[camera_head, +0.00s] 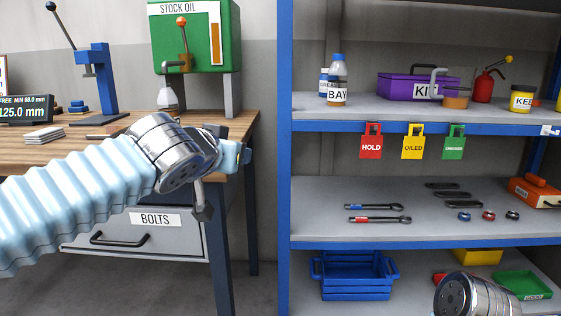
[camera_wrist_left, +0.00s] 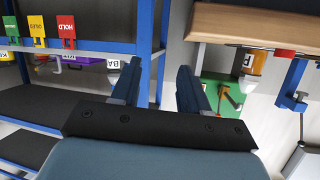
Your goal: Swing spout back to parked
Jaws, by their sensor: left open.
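The green stock oil tank (camera_head: 225,50) stands on legs above the wooden bench at the back left. A grey spout (camera_head: 172,66) and a lever with an orange knob (camera_head: 183,22) are at its front. A pale bottle (camera_head: 167,97) is below the spout, its lower part hidden by my left wrist. My left gripper (camera_head: 236,157) is at the bench's right edge, below and right of the spout and apart from it. In the left wrist view its two fingers (camera_wrist_left: 160,88) are spread with nothing between them. The tank (camera_wrist_left: 212,92) shows upside down beyond them.
The bench (camera_head: 75,150) has a blue press (camera_head: 97,75) and a display (camera_head: 25,109). A shelf rack (camera_head: 285,150) stands right of my left gripper, with hanging tags, wrenches and a blue crate (camera_head: 352,275). My right wrist shows at lower right; its fingers are out of frame.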

